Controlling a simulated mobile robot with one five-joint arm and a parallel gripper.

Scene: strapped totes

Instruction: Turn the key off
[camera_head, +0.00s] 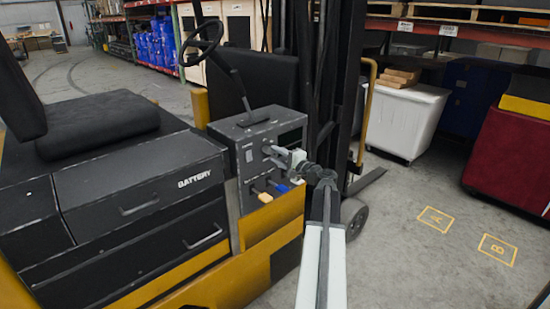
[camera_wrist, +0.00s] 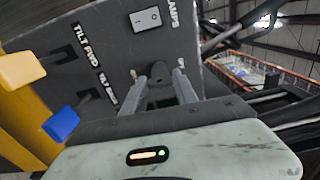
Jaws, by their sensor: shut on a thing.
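The key (camera_wrist: 159,84) is a dark piece on the forklift's grey control panel (camera_wrist: 122,42), between my fingertips in the wrist view. My gripper (camera_wrist: 158,88) is shut on it, with one finger at each side. In the head view my gripper (camera_head: 273,154) reaches the front of the panel (camera_head: 243,164) from the right. The key is too small and covered there to make out. Its exact turn angle cannot be told.
A yellow lever (camera_wrist: 22,70) and a blue lever (camera_wrist: 62,124) stick out close to my gripper. A lamps switch (camera_wrist: 145,19) is above it. The steering wheel (camera_head: 201,43) and mast (camera_head: 335,80) stand behind. A white bin (camera_head: 408,118) is at the right.

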